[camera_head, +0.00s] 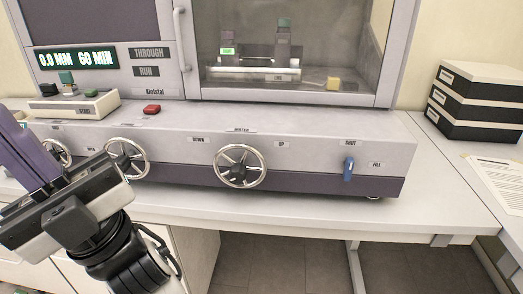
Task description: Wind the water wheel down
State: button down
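The water wheel (240,166) is a chrome handwheel with spokes on the front of the grey machine. A small label that seems to read WATER sits above it, with DOWN to its left and UP to its right. My gripper (14,142), with purple fingers on a dark body, is at the left edge of the picture. It is well left of the water wheel and apart from it. The fingers overlap and run to the picture edge, so I cannot tell whether they are open or shut.
A second handwheel (127,158) and a third (56,152), partly hidden, lie left of the water wheel. A blue lever (348,168) marked SHUT and FULL is to its right. A red button (152,109) is on the ledge. The space before the water wheel is clear.

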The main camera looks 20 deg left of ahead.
aim_at(238, 172)
jog(key=k+j, duration=0.15)
jog(key=j, duration=0.2)
jog(key=k+j, duration=0.2)
jog(key=j, duration=0.15)
jog(key=k+j+z, duration=0.1)
jog(key=j, duration=0.3)
jog(key=k+j, duration=0.25)
jog(key=j+z, duration=0.05)
jog(key=j, duration=0.05)
